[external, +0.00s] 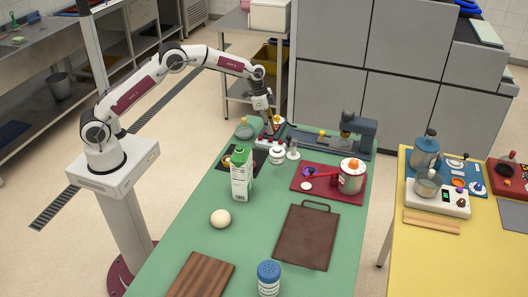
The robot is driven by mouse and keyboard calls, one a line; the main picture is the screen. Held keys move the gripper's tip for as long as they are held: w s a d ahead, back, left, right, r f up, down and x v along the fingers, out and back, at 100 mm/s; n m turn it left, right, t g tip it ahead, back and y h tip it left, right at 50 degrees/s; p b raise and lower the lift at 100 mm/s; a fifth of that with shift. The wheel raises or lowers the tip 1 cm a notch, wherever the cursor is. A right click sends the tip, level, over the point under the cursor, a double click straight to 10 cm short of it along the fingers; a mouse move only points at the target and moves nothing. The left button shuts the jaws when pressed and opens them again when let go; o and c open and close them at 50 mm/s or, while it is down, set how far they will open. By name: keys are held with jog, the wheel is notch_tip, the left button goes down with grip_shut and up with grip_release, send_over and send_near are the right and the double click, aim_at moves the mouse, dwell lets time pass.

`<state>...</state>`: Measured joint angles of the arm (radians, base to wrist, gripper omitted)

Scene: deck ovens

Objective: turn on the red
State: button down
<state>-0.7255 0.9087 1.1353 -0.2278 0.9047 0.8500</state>
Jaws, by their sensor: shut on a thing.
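My gripper (271,127) points down at the far left end of the green table, over a small unit with red and white parts (266,142). It is shut on a small part there, which the fingers mostly hide. A flat red unit (315,196) lies on the green table to the right, with purple and white round parts at its left. A pot with an orange-red lid knob and a red handle (352,180) stands on its right part. Another red unit (497,180) is on the yellow table at far right. Which red is meant cannot be told.
A milk carton (241,178), a white jar (277,156) and a white ball (220,218) stand near my arm's side. A grey-blue machine (360,130) is at the back. A brown tray (306,238), wooden board (198,278) and blue-topped shaker (268,280) are in front.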

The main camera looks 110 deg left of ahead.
jog(key=c, duration=1.9)
grip_release()
jog(key=shift+r, duration=0.1)
jog(key=shift+v, duration=0.8)
jog(key=v, duration=0.3)
jog(key=s, duration=0.2)
jog(key=shift+s+r, duration=0.15)
jog(key=shift+s, duration=4.9)
